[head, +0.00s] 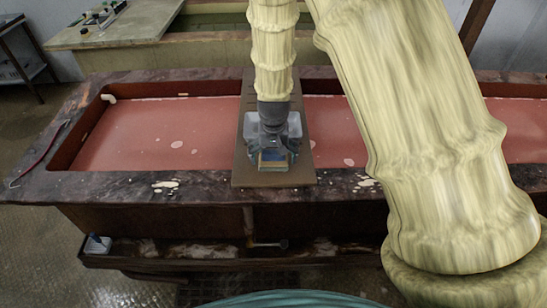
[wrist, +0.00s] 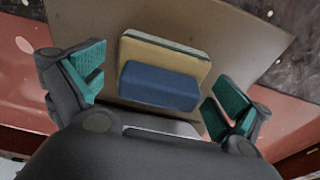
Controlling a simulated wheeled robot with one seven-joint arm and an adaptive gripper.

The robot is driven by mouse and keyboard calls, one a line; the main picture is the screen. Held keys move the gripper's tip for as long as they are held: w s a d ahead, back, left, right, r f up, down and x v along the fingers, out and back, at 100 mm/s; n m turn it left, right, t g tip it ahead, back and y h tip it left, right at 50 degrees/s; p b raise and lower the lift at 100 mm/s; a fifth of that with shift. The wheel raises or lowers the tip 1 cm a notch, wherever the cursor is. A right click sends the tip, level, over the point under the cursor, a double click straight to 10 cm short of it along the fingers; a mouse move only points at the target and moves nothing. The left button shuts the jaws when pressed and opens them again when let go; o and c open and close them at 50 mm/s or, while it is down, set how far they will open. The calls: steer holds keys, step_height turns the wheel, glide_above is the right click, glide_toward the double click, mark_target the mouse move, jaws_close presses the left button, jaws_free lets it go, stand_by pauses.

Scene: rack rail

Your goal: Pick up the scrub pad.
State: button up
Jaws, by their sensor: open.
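The scrub pad (wrist: 166,54) is a tan-yellow block with a pale greenish far edge, and a blue block (wrist: 158,86) sits against its near side; I cannot tell whether they are one piece. They rest on a brown board (wrist: 225,35), which also shows in the head view (head: 243,170) lying across the trough. My gripper (wrist: 162,72) is open, with one teal-padded finger left of the pad and one right of it, both apart from it. In the head view my gripper (head: 273,158) points down over the board and partly hides the pad (head: 274,156).
The long trough (head: 110,187) has a dark marbled rim and a red-brown surface inside. A pale counter (head: 130,25) with small items stands at the back left. A small blue-and-white object (head: 96,244) is on the low front ledge. The board around the pad is clear.

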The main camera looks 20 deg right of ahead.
mark_target(274, 151)
steer(key=shift+f, duration=0.15)
steer(key=shift+c, duration=0.2)
steer(key=c, duration=1)
steer(key=shift+o, duration=0.2)
steer(key=shift+r+b, duration=0.6)
steer(key=shift+r, duration=0.25)
steer(key=shift+r+b, duration=0.45)
steer(key=shift+r, duration=0.5)
steer(key=s+a+b, duration=0.2)
steer(key=s, duration=0.6)
steer(key=s+a+r+b, duration=0.1)
steer(key=s+b, duration=0.1)
steer(key=s, duration=0.5)
steer(key=shift+s+a+r, duration=0.25)
steer(key=shift+s+a, duration=0.1)
